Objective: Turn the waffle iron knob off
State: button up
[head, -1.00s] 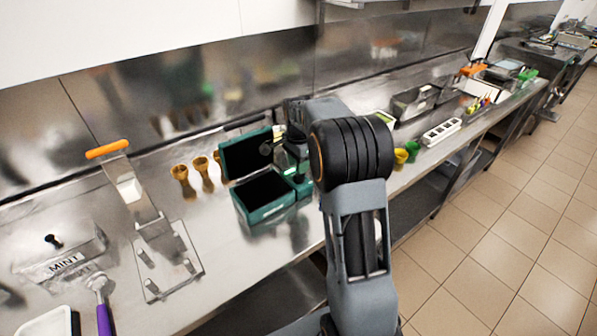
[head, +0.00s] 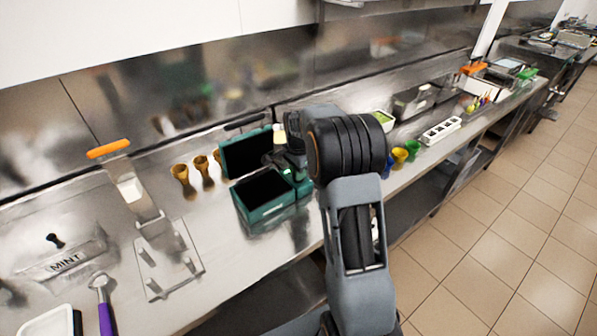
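The waffle iron appears to be the teal box (head: 262,207) with a black inside, standing on the steel counter left of my arm. Its lid (head: 243,153) is tilted up and open at the back. I cannot make out its knob; my arm and gripper cover part of its right side. My gripper (head: 280,160) is over the right part of the box, close to the lid. It is small and dark here, so I cannot tell whether its fingers are open, or whether it touches the box.
Several golden waffle cones (head: 181,176) stand left of the lid. Yellow and green cups (head: 400,155) and a white rack (head: 440,131) are to the right.

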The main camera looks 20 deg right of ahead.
grip_shut()
jog(key=shift+n, duration=0.4)
jog(key=n, duration=0.3)
jog(key=shift+b, duration=0.3)
jog(key=n, duration=0.4)
jog(key=shift+s+n, duration=0.1)
jog(key=shift+n, duration=0.2)
jog(key=n, duration=0.4)
jog(key=shift+d+n+b, duration=0.15)
jog(key=shift+n+b, duration=0.15)
jog(key=shift+b, duration=0.1)
jog(key=n, duration=0.4)
jog(key=shift+n, duration=0.6)
jog(key=shift+o, duration=2.4)
grip_release()
